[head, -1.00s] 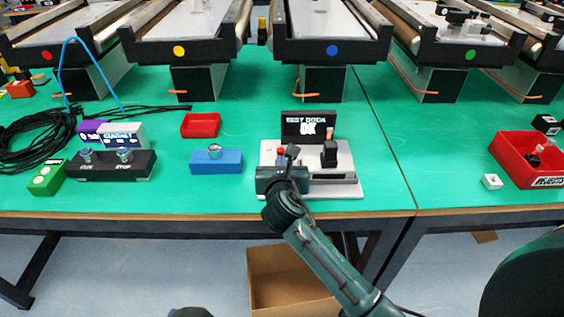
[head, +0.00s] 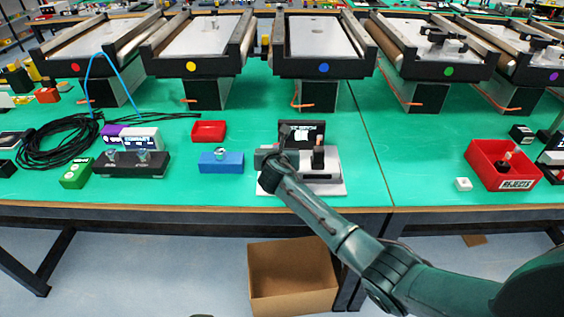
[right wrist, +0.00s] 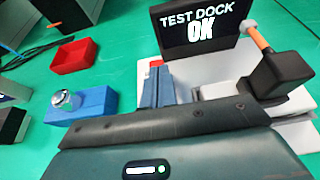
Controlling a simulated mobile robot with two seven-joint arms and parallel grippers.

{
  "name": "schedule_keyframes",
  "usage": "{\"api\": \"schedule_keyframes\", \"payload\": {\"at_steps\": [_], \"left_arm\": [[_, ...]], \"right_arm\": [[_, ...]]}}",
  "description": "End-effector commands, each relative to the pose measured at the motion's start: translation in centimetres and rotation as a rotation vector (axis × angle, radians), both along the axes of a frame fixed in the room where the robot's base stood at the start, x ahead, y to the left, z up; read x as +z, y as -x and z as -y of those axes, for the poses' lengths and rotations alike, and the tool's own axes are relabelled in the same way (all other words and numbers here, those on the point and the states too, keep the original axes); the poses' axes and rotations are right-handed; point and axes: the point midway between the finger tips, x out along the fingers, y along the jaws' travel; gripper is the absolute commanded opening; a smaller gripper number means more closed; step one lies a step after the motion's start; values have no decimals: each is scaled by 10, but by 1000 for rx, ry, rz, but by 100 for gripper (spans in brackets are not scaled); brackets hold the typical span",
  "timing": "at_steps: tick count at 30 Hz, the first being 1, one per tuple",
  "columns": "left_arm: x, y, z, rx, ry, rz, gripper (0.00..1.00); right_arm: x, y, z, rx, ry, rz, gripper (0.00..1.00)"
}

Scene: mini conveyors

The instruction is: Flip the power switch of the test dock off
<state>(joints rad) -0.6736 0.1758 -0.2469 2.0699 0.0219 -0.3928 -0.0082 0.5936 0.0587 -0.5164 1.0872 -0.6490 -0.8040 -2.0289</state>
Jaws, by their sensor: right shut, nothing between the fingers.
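The test dock is a pale plate (head: 330,187) with a dark upright screen (head: 316,133). In the right wrist view the screen (right wrist: 200,25) reads "TEST DOCK OK". A black block (right wrist: 282,78) holding an orange stick with a grey tip stands on the dock's right side. A small red part (right wrist: 156,63), possibly the power switch, shows just beyond my right fingertips; its position is mostly hidden. My right gripper (right wrist: 158,80) is shut and empty over the dock's left side, close to the red part; contact cannot be told. My left gripper is out of view.
A blue block with a knob (head: 221,167) and a red tray (head: 208,131) stand left of the dock. A black two-button box (head: 130,164) is farther left. A red rejects bin (head: 487,155) stands right. Conveyors line the back. A cardboard box (head: 290,280) sits below the table.

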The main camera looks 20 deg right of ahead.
Motion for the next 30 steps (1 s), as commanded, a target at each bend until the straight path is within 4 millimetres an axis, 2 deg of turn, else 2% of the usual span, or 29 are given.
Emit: {"api": "schedule_keyframes", "payload": {"at_steps": [5,10,19,30], "left_arm": [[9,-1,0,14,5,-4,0],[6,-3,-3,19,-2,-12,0],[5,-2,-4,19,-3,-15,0],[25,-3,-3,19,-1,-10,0]], "right_arm": [[8,-17,4,0,2,0,0],[9,-27,6,1,3,0,0],[8,-27,6,1,1,0,0],[23,-26,6,0,1,0,0]]}}
